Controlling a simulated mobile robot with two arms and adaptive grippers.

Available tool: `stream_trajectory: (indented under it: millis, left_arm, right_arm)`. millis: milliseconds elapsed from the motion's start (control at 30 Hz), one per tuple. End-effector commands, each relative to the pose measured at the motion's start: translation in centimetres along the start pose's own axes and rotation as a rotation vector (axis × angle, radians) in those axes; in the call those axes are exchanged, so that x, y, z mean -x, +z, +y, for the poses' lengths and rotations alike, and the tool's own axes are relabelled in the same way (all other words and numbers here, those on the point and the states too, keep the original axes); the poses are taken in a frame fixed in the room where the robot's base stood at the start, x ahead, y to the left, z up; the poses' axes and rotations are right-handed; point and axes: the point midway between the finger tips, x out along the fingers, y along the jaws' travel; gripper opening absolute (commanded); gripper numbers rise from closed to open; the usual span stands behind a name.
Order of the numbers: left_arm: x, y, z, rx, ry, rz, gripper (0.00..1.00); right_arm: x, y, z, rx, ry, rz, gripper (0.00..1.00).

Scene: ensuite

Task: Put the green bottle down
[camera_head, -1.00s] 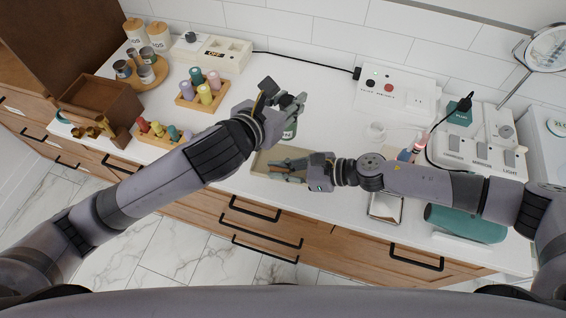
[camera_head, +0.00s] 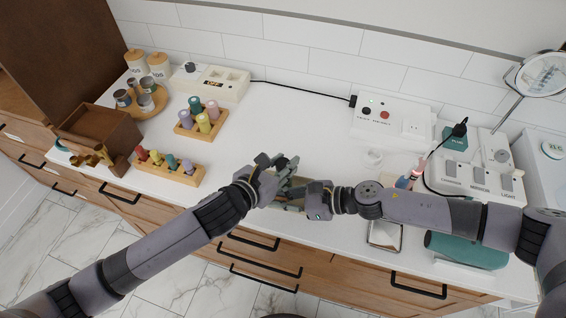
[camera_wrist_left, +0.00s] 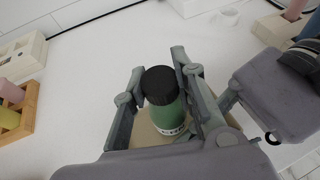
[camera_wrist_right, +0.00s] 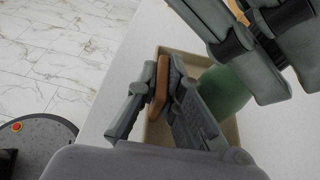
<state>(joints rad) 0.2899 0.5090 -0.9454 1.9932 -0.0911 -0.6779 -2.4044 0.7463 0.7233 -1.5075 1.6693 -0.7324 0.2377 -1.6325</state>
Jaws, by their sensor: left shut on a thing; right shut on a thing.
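My left gripper (camera_head: 283,168) is shut on the green bottle, whose green body (camera_wrist_left: 168,118) and black cap show between the fingers in the left wrist view. The bottle is upright or nearly so. Its lower part also shows in the right wrist view (camera_wrist_right: 226,92), over or inside a shallow beige tray (camera_wrist_right: 202,62). I cannot tell whether its base touches the tray floor. My right gripper (camera_wrist_right: 163,75) is shut on a brown, handle-like piece (camera_wrist_right: 160,88) at the tray's edge. In the head view, my grippers hide the bottle and most of the tray.
The two grippers are very close together near the counter's front edge. Wooden racks of coloured bottles (camera_head: 168,172) stand to the left. A control box (camera_head: 390,120), a switch panel (camera_head: 480,180) and a teal roll (camera_head: 465,248) are to the right. The counter (camera_head: 305,115) behind the grippers is clear.

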Motion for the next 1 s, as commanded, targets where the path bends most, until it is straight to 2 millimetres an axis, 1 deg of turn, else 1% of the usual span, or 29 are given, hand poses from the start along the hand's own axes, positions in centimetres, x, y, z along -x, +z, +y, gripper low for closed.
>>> stream_trajectory:
  millis: [100,233,267,533,867,967,1000]
  left_arm:
    - [0.0,0.1,0.0,0.0,-0.001,-0.003,0.0]
    - [-0.1,-0.2,0.0,-0.001,-0.001,-0.001,0.0]
    - [-0.1,-0.3,0.0,0.0,0.0,0.001,0.27]
    - [-0.1,-0.2,0.0,0.0,0.0,0.001,0.45]
    - [0.0,0.0,0.0,0.0,0.0,0.0,0.45]
    - [0.7,0.0,0.0,-0.001,0.0,0.001,0.45]
    - [1.2,0.0,0.0,-0.001,0.0,0.002,0.45]
  right_arm:
    - [0.0,0.0,0.0,-0.001,0.0,0.0,0.0]
    - [0.0,0.0,0.0,-0.001,0.0,0.0,0.0]
    - [0.0,0.0,0.0,-0.001,0.0,0.0,0.0]
    - [0.0,0.0,0.0,-0.001,0.0,0.0,0.0]
    - [0.0,0.0,0.0,-0.001,0.0,0.0,0.0]
    - [0.0,0.0,0.0,-0.001,0.0,0.0,0.0]
    - [0.0,0.0,0.0,-0.001,0.0,0.0,0.0]
